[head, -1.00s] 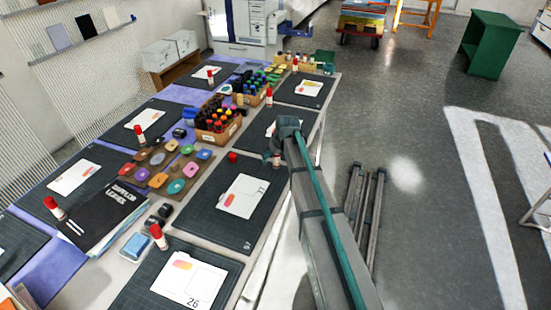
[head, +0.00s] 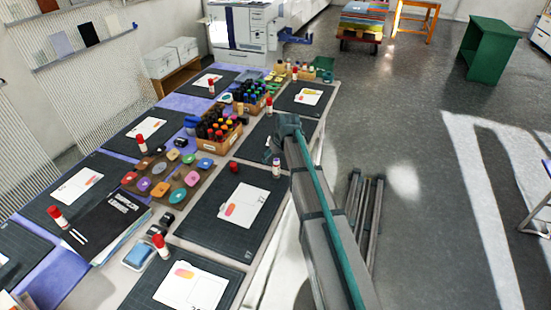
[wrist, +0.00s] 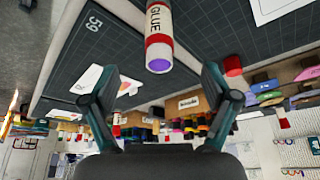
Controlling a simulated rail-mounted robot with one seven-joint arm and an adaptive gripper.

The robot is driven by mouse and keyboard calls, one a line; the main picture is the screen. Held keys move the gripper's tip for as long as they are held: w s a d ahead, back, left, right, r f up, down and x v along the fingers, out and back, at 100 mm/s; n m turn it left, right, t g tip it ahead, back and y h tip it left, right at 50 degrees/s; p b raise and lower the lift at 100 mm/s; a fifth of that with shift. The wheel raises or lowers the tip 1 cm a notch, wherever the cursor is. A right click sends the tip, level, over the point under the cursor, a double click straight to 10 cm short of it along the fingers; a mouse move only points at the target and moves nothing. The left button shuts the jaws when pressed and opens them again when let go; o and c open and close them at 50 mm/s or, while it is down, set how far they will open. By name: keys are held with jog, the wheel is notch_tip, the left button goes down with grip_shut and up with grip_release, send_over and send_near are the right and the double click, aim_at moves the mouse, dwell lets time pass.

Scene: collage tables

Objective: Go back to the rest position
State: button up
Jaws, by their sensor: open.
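My gripper (wrist: 158,76) is open in the wrist view, its two dark teal fingers spread apart. A glue stick (wrist: 158,28) with a white body, red bands and a purple end shows beyond the fingertips, apparently not gripped. In the head view, the uncapped glue stick (head: 276,168) stands upright at the right edge of a dark cutting mat (head: 205,224). A loose red cap (head: 233,167) lies at the mat's far edge and also shows in the wrist view (wrist: 233,65). My arm's end is just beyond the glue stick in the head view; the fingers are hard to make out there.
A wooden box of bottles (head: 224,146) and a board of coloured ink pads (head: 165,182) stand left of the gripper. Several red-capped glue sticks stand on the table, one near the front (head: 161,246). Open floor (head: 430,200) lies to the right.

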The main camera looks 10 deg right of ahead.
jog(key=shift+r, duration=0.6)
